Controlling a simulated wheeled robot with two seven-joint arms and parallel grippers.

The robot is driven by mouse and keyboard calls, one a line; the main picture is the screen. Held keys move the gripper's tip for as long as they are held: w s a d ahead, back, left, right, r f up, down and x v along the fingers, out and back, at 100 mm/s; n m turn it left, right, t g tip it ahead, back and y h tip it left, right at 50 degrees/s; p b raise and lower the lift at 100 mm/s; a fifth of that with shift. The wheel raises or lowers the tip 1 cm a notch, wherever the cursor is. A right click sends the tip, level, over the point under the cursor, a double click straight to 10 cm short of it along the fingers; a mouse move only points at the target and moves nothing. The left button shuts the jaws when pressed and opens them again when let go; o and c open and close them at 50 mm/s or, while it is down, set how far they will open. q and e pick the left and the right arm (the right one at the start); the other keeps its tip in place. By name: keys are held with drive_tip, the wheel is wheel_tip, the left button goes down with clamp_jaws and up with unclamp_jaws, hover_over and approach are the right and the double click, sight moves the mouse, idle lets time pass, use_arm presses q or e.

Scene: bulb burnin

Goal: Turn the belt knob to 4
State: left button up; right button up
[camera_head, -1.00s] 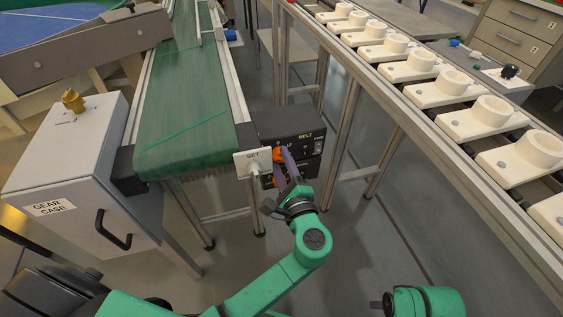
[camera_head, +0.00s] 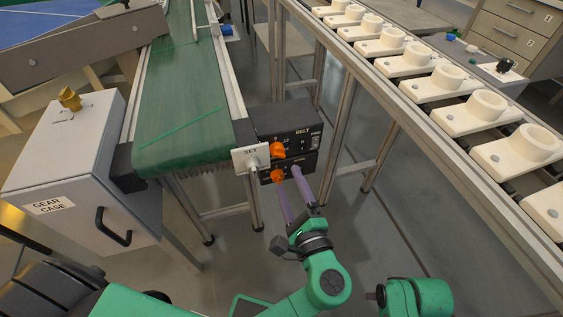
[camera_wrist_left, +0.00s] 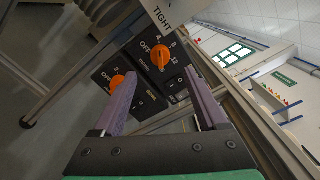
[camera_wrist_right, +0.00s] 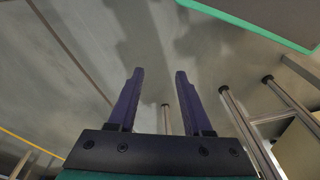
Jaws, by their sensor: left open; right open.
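The belt box (camera_head: 290,122), labelled BELT, hangs beside the green conveyor's end. Its orange belt knob (camera_head: 277,149) also shows in the left wrist view (camera_wrist_left: 160,57), with OFF, 4, 8 and 12 around it. The knob's long ridge looks roughly in line with the 4; the exact setting is hard to tell. My left gripper (camera_head: 286,176) is open and empty, its fingertips below and in front of the belt knob, apart from it. One finger overlaps the lower orange knob (camera_wrist_left: 117,84) in view; contact cannot be told. My right gripper (camera_wrist_right: 153,75) is open and empty above the floor.
The green conveyor (camera_head: 185,100) and the gear case (camera_head: 65,150) are on the left. A rail frame with several white bulb holders (camera_head: 480,110) runs along the right. Floor between is clear.

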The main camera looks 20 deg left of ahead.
use_arm(q)
drive_tip(key=v, duration=0.6)
use_arm(e)
drive_tip(key=shift+f, duration=0.5)
use_arm(q)
drive_tip(key=shift+w+a, duration=0.1)
